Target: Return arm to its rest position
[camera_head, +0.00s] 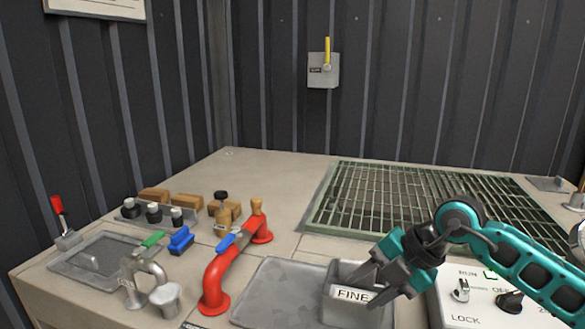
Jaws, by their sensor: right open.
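My right arm, teal and black, comes in from the right edge. Its right gripper (364,288) is open and points down and left, at the grey box labelled "FINE" (349,308). The fingers overlap the upper right part of this box in the picture; I cannot tell whether they touch it. I see nothing held between them. My left gripper is not in view.
A white control panel (462,308) with RUN, OFF and LOCK markings lies below my right arm. A floor-like grate (400,190) is behind. A red pipe (215,280), a silver pipe (160,272) and black knobs (153,212) stand left. A yellow-handled switch box (323,72) hangs on the wall.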

